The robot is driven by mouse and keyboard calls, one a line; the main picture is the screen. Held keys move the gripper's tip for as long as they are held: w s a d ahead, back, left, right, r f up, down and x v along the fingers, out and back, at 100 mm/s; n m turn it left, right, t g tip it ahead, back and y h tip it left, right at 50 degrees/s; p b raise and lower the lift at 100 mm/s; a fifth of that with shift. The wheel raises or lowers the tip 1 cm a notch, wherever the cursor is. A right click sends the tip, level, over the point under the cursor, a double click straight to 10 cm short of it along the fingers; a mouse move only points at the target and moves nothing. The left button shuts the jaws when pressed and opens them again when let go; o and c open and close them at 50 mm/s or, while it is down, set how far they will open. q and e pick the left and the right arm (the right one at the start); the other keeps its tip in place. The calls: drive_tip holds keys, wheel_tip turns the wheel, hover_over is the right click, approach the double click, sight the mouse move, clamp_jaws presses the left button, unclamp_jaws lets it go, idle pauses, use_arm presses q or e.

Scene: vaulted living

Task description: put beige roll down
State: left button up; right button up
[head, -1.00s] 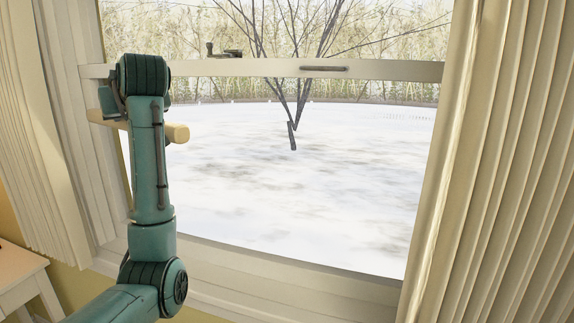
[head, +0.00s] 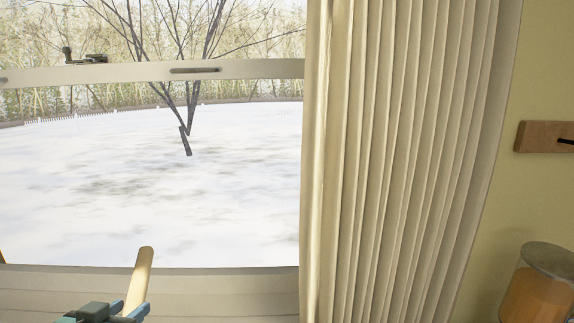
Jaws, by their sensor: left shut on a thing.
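The beige roll (head: 139,278) shows at the bottom left of the head view, in front of the window sill. It stands tilted slightly to the right, with its rounded upper end free. My left gripper (head: 125,312) is shut on the roll near its lower visible part. The lower end of the roll is cut off by the bottom edge of the picture, and most of the gripper is out of view too. My right gripper is not in view.
A window with a snowy view fills the left, with its sill (head: 220,290) below. A pleated cream curtain (head: 390,150) hangs in the middle.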

use_arm(q)
drive_tip(key=shift+s+d+f, duration=1.8)
drive_tip(key=shift+s+d, duration=0.65)
drive_tip(key=shift+d, duration=2.5)
wheel_tip(320, 180, down, 6)
drive_tip(key=s, duration=0.1)
drive_tip(key=shift+s, duration=0.4)
